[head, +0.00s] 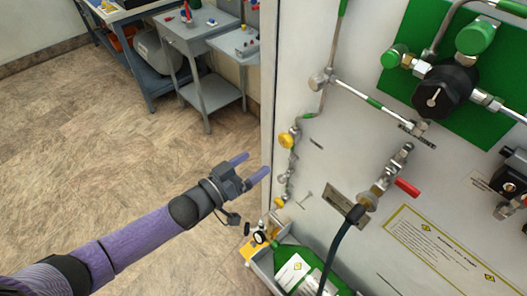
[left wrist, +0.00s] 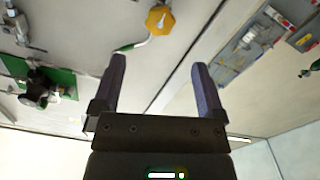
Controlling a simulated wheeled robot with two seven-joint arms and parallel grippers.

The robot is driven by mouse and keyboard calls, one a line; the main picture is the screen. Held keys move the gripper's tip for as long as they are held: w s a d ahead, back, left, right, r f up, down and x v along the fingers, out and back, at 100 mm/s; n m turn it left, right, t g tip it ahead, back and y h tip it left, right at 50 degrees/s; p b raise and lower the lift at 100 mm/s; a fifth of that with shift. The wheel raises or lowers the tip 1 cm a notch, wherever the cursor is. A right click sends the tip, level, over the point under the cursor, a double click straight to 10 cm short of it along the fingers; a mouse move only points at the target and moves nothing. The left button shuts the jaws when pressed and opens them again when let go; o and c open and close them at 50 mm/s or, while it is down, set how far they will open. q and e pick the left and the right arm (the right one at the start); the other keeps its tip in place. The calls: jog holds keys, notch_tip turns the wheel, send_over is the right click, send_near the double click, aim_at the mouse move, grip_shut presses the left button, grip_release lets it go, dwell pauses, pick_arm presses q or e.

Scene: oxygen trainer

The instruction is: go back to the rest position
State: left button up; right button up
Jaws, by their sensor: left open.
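My left gripper (head: 250,171) is open and empty, with its purple fingers apart in the air just left of the panel's edge. In the left wrist view the two fingers of the left gripper (left wrist: 158,80) are spread, with nothing between them. The white oxygen panel (head: 325,140) fills the right side of the head view and carries valves and tubing. A yellow knob (head: 286,140) on the panel's left part is close to the fingertips but looks apart from them. My right gripper is not seen in either view.
A green cylinder (head: 291,272) lies in a grey tray below the panel. A black hose (head: 340,245) hangs from a fitting with a red lever (head: 407,187). Grey carts (head: 190,45) and a blue bench (head: 112,18) stand at the back. The tiled floor (head: 80,150) at left is clear.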

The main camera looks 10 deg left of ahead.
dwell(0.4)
pick_arm(q)
jog(key=s+a+f+n+g+y+b, duration=0.1)
jog(key=s+a+f+g+y+b, duration=0.2)
jog(key=f, duration=0.6)
jog(key=s+a+f+y, duration=0.2)
jog(key=s+f, duration=0.3)
jog(key=f, duration=0.4)
jog(key=s+a+f+n+g+y+b, duration=0.1)
jog(key=s+a+f+g+y+b, duration=0.15)
jog(key=f, duration=0.55)
jog(key=s+f+g+y+b, duration=0.1)
jog(key=s+f+g, duration=0.3)
jog(key=s, duration=0.9)
jog(key=s+f+g+y+b, duration=0.1)
jog(key=s+f+g, duration=0.3)
jog(key=s+f, duration=0.5)
jog(key=s+y, duration=0.1)
jog(key=s, duration=0.4)
jog(key=shift+d+f+m, duration=0.2)
jog(key=shift+d+m, duration=0.1)
jog(key=shift+d, duration=0.05)
jog(key=shift+g, duration=0.25)
jog(key=shift+b, duration=0.35)
